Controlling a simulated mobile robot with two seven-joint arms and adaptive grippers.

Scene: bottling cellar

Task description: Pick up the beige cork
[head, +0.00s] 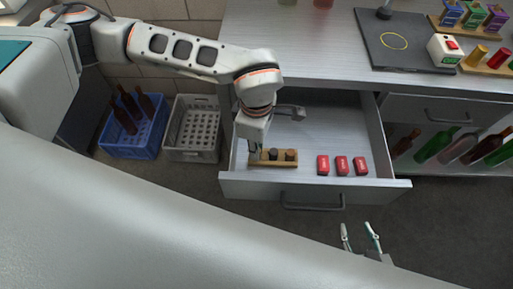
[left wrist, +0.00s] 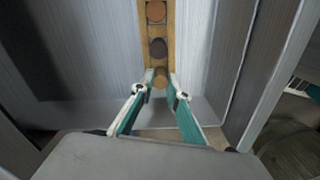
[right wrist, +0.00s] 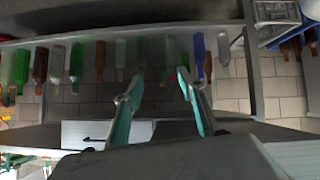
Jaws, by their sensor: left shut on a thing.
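A narrow wooden rack (head: 279,164) stands in the open drawer. My left gripper (head: 255,151) reaches down over its left end, where it hides the cork there in the head view. In the left wrist view, the beige cork (left wrist: 161,79) sits between the fingertips of my left gripper (left wrist: 160,83), which is shut on it. It is in line with the rack's end; I cannot tell whether it is lifted. A dark cork (left wrist: 157,47) and a reddish-brown cork (left wrist: 156,11) stand in the rack beyond. My right gripper (head: 358,230) is open and empty in front of the drawer.
Several red blocks (head: 341,165) lie in the drawer (head: 310,188), right of the rack. A blue crate (head: 140,149) with bottles and a grey crate (head: 192,153) stand left on the floor. Bottles (head: 437,146) lie on the shelf at right. The worktop (head: 310,50) is above.

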